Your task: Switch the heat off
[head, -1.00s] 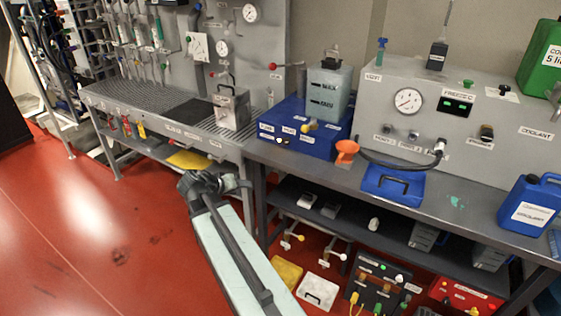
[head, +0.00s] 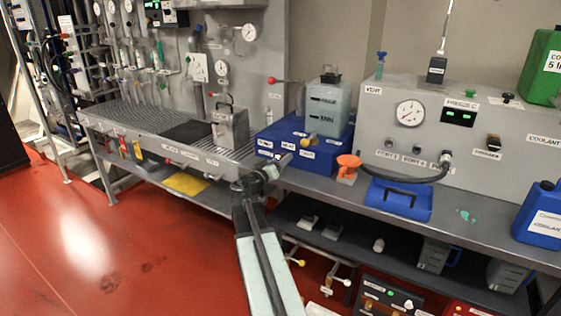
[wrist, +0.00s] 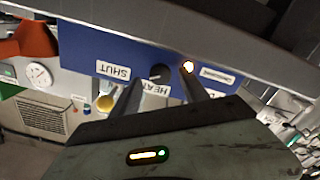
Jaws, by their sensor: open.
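The blue box (head: 328,155) stands on the grey bench, with a grey-green tank on top. In the wrist view its blue front (wrist: 130,58) is tilted and upside down. A dark round knob (wrist: 158,72) sits by the HEAT label (wrist: 155,90). A small lamp (wrist: 188,66) glows beside it. My gripper (head: 286,160) is open in front of the box. In the wrist view my gripper (wrist: 161,80) has its fingertips either side of the knob; I cannot tell whether they touch it. In the head view the gripper covers the knob area.
A yellow knob (head: 308,140) is on the box's front, near the SHUT label (wrist: 113,70). An orange funnel (head: 348,162) and a blue tray (head: 398,199) are to the right on the bench. A metal canister (head: 230,128) stands to the left.

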